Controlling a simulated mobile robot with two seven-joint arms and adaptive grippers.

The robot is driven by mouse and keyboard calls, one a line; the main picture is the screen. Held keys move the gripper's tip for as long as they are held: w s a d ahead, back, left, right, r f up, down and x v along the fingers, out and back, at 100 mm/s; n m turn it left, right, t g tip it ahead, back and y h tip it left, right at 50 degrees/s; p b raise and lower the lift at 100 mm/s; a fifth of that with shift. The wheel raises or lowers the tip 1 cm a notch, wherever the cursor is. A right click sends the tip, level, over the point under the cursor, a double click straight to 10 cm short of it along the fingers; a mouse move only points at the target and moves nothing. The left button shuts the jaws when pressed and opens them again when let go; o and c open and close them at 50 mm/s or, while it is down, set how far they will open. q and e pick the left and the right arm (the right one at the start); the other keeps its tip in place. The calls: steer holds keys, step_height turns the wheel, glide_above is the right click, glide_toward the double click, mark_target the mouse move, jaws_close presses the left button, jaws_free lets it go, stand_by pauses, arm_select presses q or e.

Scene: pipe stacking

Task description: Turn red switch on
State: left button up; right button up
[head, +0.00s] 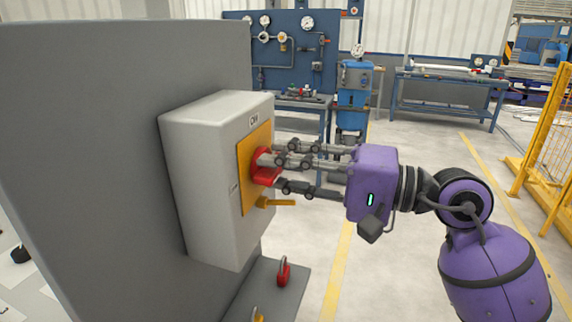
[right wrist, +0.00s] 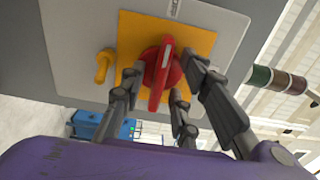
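The red switch (head: 266,168) is a round knob with a raised bar handle on a yellow plate (head: 248,183). The plate is on the front of a light grey box (head: 205,180). My right gripper (head: 268,165) reaches in from the right with its fingers at the knob, partly covering it. In the right wrist view the red switch (right wrist: 161,78) sits between the spread fingers, and gaps show between the fingers and the bar. There the bar runs roughly up and down the picture, slightly tilted. My left gripper is out of view.
An "ON" label (head: 254,119) is above the plate. A yellow handle (head: 275,202) sticks out just below the switch. A red padlock (head: 284,273) is on the grey ledge below. The grey panel (head: 100,150) blocks the left. Workbenches and a yellow fence (head: 550,150) stand farther off.

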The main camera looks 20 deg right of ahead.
jaws_close()
